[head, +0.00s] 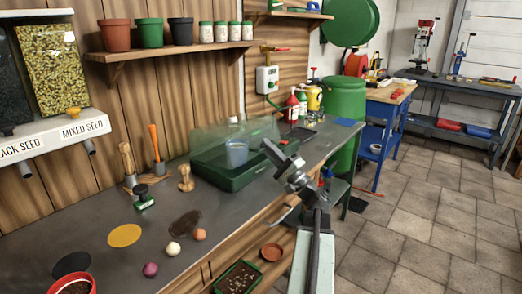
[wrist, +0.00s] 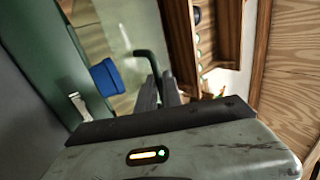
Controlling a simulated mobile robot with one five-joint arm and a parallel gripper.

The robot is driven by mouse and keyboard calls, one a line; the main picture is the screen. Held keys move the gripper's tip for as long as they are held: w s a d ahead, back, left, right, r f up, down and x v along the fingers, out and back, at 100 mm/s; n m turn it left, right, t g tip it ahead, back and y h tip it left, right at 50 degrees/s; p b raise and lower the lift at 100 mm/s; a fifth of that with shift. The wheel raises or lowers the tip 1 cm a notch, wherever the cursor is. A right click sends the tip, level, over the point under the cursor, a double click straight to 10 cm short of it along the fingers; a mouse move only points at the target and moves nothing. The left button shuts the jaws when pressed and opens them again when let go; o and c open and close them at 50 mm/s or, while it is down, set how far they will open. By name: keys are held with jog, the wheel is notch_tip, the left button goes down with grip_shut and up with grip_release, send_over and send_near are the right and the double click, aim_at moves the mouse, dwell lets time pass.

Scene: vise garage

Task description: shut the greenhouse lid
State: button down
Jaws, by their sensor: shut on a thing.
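The greenhouse is a low dark green tray (head: 222,176) on the workbench in the head view. Its clear, pale green lid (head: 207,140) stands tilted up over the tray, not lying flat on it. In the wrist view my gripper (wrist: 160,92) is shut on a dark green bent handle (wrist: 147,57), which appears to belong to the lid. The clear panel (wrist: 125,30) lies behind it. In the head view my gripper (head: 277,152) is at the right end of the greenhouse, and its fingertips are hard to make out.
A jug with blue contents (head: 237,153) shows at the greenhouse; whether inside or behind is unclear. A wooden-handled tool (head: 186,178) and a small green item (head: 145,202) stand to its left. Red and white bottles (head: 296,105) stand behind. Coloured balls (head: 173,249) lie near the front edge.

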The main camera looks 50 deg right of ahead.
jog(key=shift+d+f, duration=0.15)
jog(key=shift+f, duration=0.05)
dwell(0.3)
jog(key=c, duration=1.5)
grip_release()
jog(key=b+v, duration=0.4)
jog(key=v, duration=0.4)
jog(key=shift+w, duration=0.1)
